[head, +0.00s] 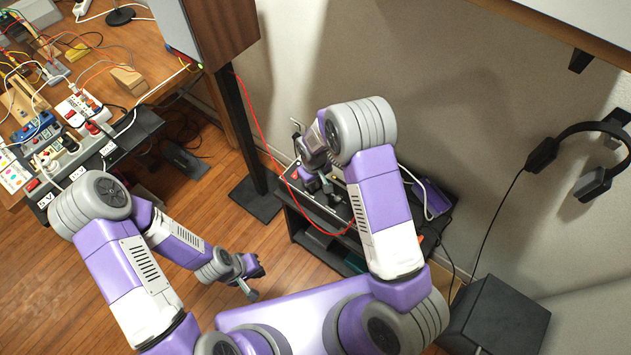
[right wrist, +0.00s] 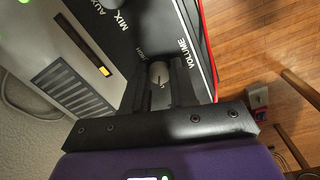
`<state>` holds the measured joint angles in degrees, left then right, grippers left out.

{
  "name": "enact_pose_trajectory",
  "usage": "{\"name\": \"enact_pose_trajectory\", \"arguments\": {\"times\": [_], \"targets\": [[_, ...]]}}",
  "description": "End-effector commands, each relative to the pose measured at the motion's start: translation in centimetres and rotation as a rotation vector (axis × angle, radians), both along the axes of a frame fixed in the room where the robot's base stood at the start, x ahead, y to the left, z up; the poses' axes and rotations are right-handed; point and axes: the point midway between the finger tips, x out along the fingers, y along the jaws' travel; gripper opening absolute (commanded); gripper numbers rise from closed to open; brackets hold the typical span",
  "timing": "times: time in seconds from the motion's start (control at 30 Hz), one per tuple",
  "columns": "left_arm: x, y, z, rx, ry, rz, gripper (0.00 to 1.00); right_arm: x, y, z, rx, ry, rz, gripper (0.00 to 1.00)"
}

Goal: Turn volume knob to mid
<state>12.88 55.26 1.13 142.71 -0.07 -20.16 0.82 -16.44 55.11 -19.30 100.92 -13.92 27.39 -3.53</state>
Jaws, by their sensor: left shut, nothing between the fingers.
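The volume knob (right wrist: 158,75) is a small light-grey cylinder with a dark pointer line, on a black panel (right wrist: 118,48) printed VOLUME in the right wrist view. My right gripper (right wrist: 160,88) has one finger on each side of the knob. Whether both fingers press on it is unclear. In the head view my right gripper (head: 312,172) points down at the device on the low shelf, and the arm hides most of the panel and the knob. My left gripper (head: 248,277) is shut and empty above the wooden floor, away from the device.
A red cable (head: 257,125) runs from the tall speaker (head: 225,28) to the low shelf (head: 299,221). A cluttered workbench (head: 140,128) stands at the left. Headphones (head: 592,182) hang on the right wall. A dark box (head: 496,318) stands at the lower right.

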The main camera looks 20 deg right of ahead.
Motion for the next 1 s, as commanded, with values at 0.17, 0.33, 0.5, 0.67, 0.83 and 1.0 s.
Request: {"name": "enact_pose_trajectory", "arguments": {"times": [0.17, 0.33, 0.5, 0.67, 0.83, 1.0], "targets": [[0.01, 0.00, 0.00, 0.000, 0.000, 0.000, 0.00, 0.00, -0.01, 0.01, 0.000, 0.000, 0.000, 0.00], [0.01, 0.00, -0.02, 0.000, 0.000, 0.000, 0.00, 0.01, 0.00, 0.01, 0.000, 0.000, -0.017, 0.00], [0.01, 0.01, -0.07, 0.000, 0.000, 0.000, 0.00, 0.01, 0.03, 0.00, -0.001, 0.000, -0.076, 0.00], [0.00, 0.01, -0.13, 0.000, 0.000, 0.000, 0.00, 0.02, -0.02, -0.02, -0.001, 0.001, -0.184, 0.00], [0.00, 0.01, -0.12, 0.000, 0.000, 0.000, 0.00, 0.03, 0.02, 0.00, -0.001, 0.000, -0.335, 0.00], [0.00, 0.01, 0.02, 0.000, 0.000, 0.000, 0.00, 0.08, 0.00, 0.04, -0.001, 0.000, -0.499, 0.00]]}}
